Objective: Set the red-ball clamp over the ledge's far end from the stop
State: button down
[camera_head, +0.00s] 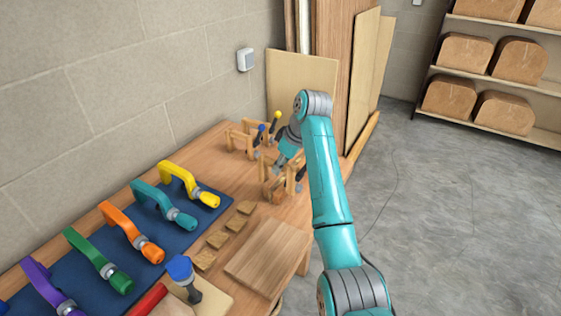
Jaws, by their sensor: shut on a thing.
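My gripper (282,163) is at the far end of the wooden bench, pointing down and shut on a wooden clamp (272,187) with a dark lever beside it. The arm and gripper cover part of this clamp. No red ball shows, so I cannot confirm its colour. Just behind and to the left is a wooden frame (238,137), with a blue-ball lever (262,128) and a yellow-ball lever (276,115) near it. I cannot make out the ledge, its stop or its far end. Whether the held clamp touches anything is too small to tell.
Several coloured clamps, including a yellow one (180,173) and a teal one (150,196), lie on a blue mat (213,207). Small wooden blocks (218,239), a flat board (262,262) and a blue-topped tool (180,269) are nearer. Tall panels (290,75) stand behind. Floor at right is open.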

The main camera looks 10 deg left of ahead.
jog(key=shift+f, duration=0.55)
dwell(0.4)
jog(key=shift+f, duration=1.55)
jog(key=shift+f, duration=0.3)
jog(key=c, duration=0.9)
grip_release()
jog(key=v, duration=1.2)
jog(key=shift+w, duration=0.1)
jog(key=shift+r, duration=0.1)
